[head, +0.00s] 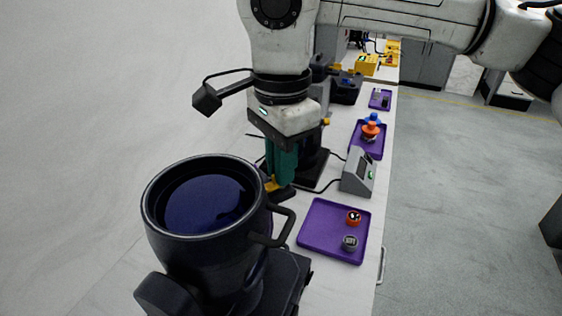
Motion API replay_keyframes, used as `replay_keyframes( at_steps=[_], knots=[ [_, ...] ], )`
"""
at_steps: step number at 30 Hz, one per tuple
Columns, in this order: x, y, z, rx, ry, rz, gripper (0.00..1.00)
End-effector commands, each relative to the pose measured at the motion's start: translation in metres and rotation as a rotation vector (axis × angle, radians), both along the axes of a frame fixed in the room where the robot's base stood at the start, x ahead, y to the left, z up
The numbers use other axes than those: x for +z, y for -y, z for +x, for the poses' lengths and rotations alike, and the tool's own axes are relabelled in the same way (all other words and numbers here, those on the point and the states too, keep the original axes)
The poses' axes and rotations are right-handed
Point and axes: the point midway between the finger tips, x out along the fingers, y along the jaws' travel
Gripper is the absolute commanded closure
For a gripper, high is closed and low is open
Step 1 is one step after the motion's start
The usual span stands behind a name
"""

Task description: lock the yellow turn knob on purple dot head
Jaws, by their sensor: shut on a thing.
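The stage light head (165,220), a dark can with a deep blue lens, stands large at the lower left of the head view. A purple dot on it cannot be made out. A small yellow turn knob (271,186) shows at the can's right side, beside its rim. My gripper (277,181) reaches down from above with teal fingers and is shut on the yellow knob. The fingers hide most of the knob, so its turn angle cannot be told. A dark bracket or handle (283,228) sticks out right below the knob.
A purple tray (318,238) with a red-and-black piece (353,217) and a grey round piece (349,243) lies right of the can. Behind it stand a grey device with a display (358,172) and another purple tray (359,146). Open floor lies right of the bench.

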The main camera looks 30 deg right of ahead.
Motion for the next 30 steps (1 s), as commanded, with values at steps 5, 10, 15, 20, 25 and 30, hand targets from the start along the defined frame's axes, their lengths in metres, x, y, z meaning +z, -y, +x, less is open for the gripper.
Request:
replay_keyframes(
  at_steps=[5,10,15,20,25,30],
  knots=[
    [0.001,0.000,0.001,0.000,0.004,0.001,1.00],
    [0.001,0.000,0.001,0.000,0.004,0.000,0.78],
    [0.001,0.000,0.001,0.000,0.002,0.000,0.65],
    [0.000,0.000,0.000,0.000,0.001,0.000,0.65],
    [0.009,0.000,0.001,-0.001,0.002,0.000,0.65],
    [0.036,0.000,0.001,-0.001,0.004,-0.001,0.65]
  ],
)
